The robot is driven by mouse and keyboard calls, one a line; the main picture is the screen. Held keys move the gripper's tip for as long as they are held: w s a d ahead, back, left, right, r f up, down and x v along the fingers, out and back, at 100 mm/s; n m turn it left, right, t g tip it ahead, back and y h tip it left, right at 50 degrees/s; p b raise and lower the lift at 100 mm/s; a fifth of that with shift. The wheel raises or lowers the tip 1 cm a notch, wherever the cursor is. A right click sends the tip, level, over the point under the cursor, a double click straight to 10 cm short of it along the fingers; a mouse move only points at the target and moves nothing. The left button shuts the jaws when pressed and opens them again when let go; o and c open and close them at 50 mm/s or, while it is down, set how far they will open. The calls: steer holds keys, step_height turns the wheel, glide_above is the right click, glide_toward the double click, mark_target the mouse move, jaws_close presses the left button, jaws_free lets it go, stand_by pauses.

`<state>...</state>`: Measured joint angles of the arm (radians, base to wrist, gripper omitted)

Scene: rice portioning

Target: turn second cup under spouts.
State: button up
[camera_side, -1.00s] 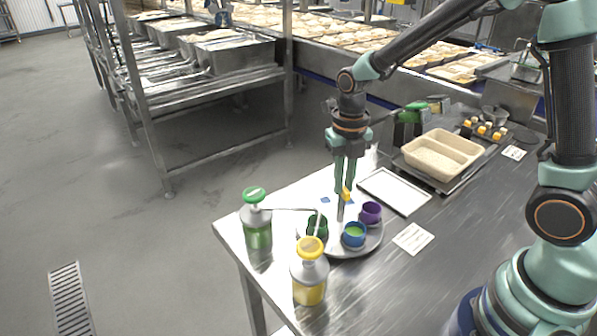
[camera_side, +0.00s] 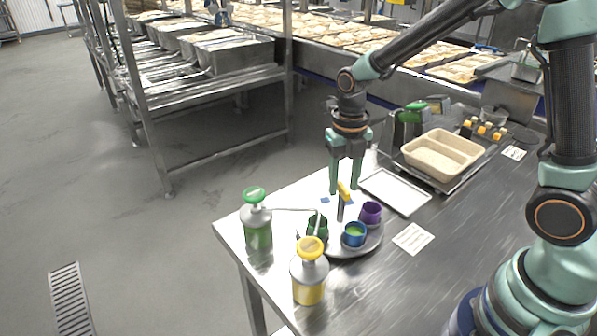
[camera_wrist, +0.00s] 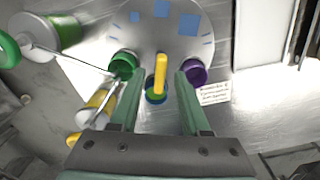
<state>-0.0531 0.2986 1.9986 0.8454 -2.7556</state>
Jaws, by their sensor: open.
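A round grey turntable (camera_side: 371,245) carries a dark green cup (camera_side: 317,227), a blue cup (camera_side: 353,236) with green contents and a purple cup (camera_side: 371,212). A post with a yellow top (camera_side: 343,190) stands on it; the yellow part also shows in the wrist view (camera_wrist: 160,72). My gripper (camera_side: 345,190) is open, one finger on each side of the yellow top, apparently touching neither. In the wrist view, my gripper (camera_wrist: 158,82) frames the post and the blue cup behind it. The spout ends of the green pump bottle (camera_side: 257,232) and yellow pump bottle (camera_side: 309,277) meet by the green cup.
A white tray (camera_side: 396,191) lies behind the turntable, and a printed card (camera_side: 413,238) lies to its right. The table's left edge runs close to the green bottle.

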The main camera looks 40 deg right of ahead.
step_height(320, 180, up, 12)
stand_by(0.5)
steer(key=shift+r, duration=0.1)
steer(key=s+d+r+m+t, duration=0.1)
steer(key=s+m, duration=0.3)
steer(key=m, duration=1.2)
steer(key=s+d+r+m+t, duration=0.1)
steer(key=s+m+t, duration=0.3)
steer(key=m, duration=1.2)
steer(key=shift+s+t, duration=0.3)
steer(key=shift+s, duration=0.45)
